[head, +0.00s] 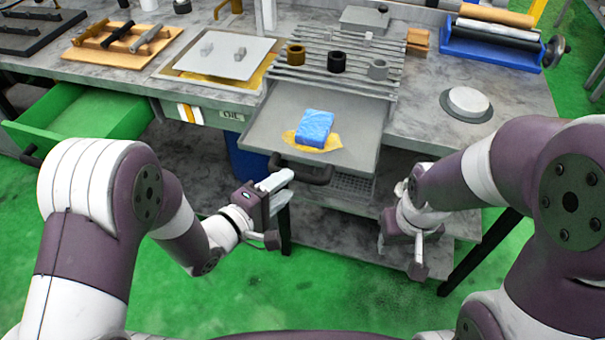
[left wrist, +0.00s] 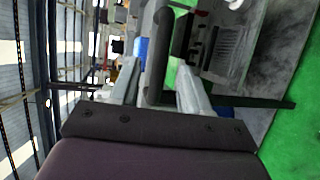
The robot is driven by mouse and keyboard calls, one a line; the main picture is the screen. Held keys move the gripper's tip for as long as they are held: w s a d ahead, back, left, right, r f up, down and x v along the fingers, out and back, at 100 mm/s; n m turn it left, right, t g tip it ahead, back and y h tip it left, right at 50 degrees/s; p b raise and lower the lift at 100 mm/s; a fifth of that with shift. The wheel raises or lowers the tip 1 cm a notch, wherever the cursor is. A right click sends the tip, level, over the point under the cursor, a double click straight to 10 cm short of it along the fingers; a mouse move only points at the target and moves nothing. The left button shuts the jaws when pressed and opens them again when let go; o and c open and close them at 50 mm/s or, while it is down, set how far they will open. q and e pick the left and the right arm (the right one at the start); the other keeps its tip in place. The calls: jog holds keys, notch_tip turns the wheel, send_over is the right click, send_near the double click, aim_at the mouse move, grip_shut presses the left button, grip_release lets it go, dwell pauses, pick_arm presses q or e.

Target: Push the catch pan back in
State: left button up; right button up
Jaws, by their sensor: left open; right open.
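The catch pan (head: 262,134) is a grey tray pulled out from under the slatted rack at the front of the bench. A blue sponge (head: 315,127) lies in it on a yellow oily patch. Its dark handle (head: 318,172) runs along the front edge; it also shows in the left wrist view (left wrist: 157,60). My left gripper (head: 275,183) is open at the left part of the handle. In the left wrist view its fingers (left wrist: 160,85) stand on both sides of the handle bar; contact cannot be told. My right gripper (head: 408,245) is open and empty, low at the right, away from the pan.
The slatted rack (head: 330,80) above the pan holds several short rings. A green drawer (head: 80,115) stands open at the left. A round grey disc (head: 466,104) lies on the bench at right. A lower shelf (head: 340,222) lies below the pan.

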pick_arm(q)
jog(key=x, duration=0.7)
jog(key=shift+w, duration=0.1)
jog(key=shift+c, duration=0.3)
